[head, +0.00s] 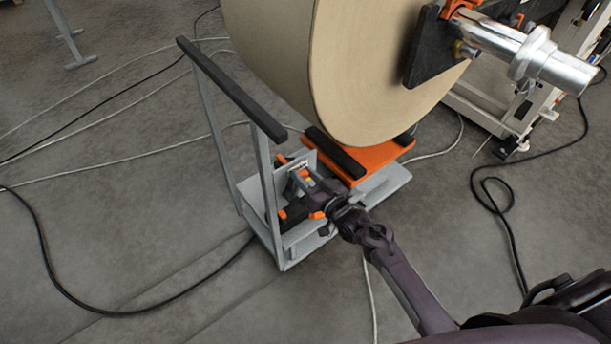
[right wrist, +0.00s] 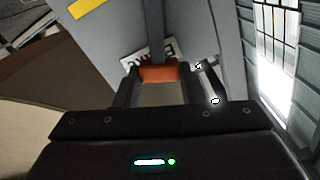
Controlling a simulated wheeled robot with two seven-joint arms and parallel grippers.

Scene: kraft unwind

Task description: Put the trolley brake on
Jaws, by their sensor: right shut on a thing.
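The grey trolley (head: 268,222) stands on the floor with a tall frame and a dark push bar (head: 232,92). My right gripper (head: 303,190) reaches in low at the trolley's handle end. In the right wrist view, its two dark fingers are shut on an orange grip (right wrist: 160,73) on a grey lever (right wrist: 158,35). A white label plate (right wrist: 140,60) with dark letters sits behind the grip, partly hidden. The lever's exact tilt is hard to tell. My left gripper is not in view.
A large kraft roll (head: 345,70) sits above the trolley's orange platform (head: 375,157), with a metal shaft (head: 510,50) at its core. Black and pale cables (head: 45,255) lie over the floor. Open concrete floor (head: 120,215) lies to the left.

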